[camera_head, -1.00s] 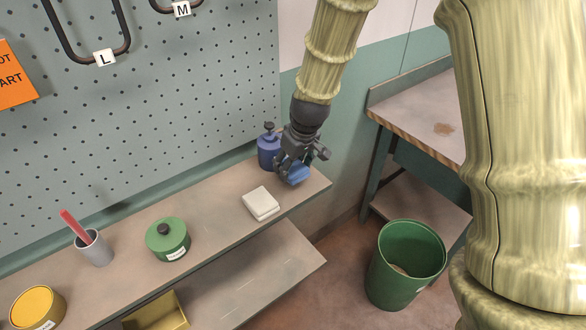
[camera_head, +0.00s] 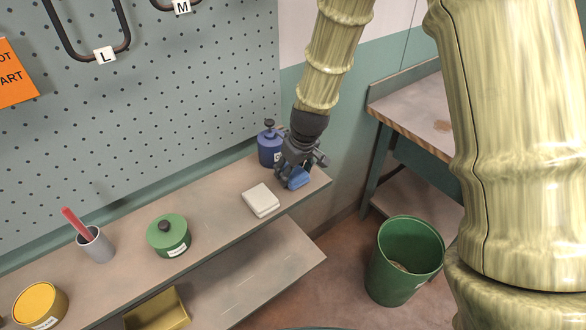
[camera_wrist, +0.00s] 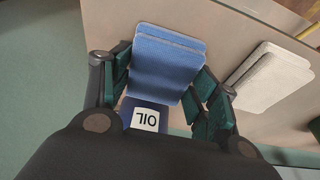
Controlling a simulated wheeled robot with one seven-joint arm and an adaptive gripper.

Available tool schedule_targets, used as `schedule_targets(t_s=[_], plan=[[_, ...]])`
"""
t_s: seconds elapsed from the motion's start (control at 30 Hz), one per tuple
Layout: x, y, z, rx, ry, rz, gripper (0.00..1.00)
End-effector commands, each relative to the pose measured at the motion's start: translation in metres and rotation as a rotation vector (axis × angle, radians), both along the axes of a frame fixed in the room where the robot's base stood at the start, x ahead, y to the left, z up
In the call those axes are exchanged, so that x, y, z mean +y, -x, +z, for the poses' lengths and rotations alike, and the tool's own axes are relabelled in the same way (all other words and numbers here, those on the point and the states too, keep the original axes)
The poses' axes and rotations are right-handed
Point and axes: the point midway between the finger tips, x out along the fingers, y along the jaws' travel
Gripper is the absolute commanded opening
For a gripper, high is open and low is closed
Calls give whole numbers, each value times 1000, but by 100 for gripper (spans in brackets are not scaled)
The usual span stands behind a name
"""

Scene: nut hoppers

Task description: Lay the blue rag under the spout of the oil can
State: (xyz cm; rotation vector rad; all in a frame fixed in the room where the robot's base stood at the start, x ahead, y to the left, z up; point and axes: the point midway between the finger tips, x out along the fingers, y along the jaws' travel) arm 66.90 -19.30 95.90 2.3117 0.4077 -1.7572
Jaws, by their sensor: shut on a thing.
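The blue rag (camera_head: 299,179), a folded pad, is held between the fingers of my gripper (camera_head: 294,172) at the right end of the shelf. In the wrist view the blue rag (camera_wrist: 166,65) lies flat between the two fingers, close to the board. The blue oil can (camera_head: 268,149) stands at the back of the shelf, just left of and behind my gripper. Its white OIL label (camera_wrist: 146,119) shows near the rag in the wrist view. The spout is not clear in either view. I cannot tell whether the rag touches the shelf.
A folded white rag (camera_head: 261,198) lies left of my gripper on the shelf (camera_head: 214,204). A green tin (camera_head: 168,236), a grey cup (camera_head: 96,246) with a red stick and a yellow tin (camera_head: 40,302) stand farther left. A green bin (camera_head: 405,262) stands on the floor.

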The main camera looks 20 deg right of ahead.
Motion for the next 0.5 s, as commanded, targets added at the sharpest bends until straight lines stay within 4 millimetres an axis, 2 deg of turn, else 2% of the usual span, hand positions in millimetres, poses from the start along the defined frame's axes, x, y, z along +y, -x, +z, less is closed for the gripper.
schedule_targets(t_s=[0.13,0.17,0.27,0.5], plan=[[0,0,-2,0,0,0,37],[0,0,-2,0,0,0,62],[0,0,-2,0,0,0,80],[0,0,-2,0,0,0,82]])
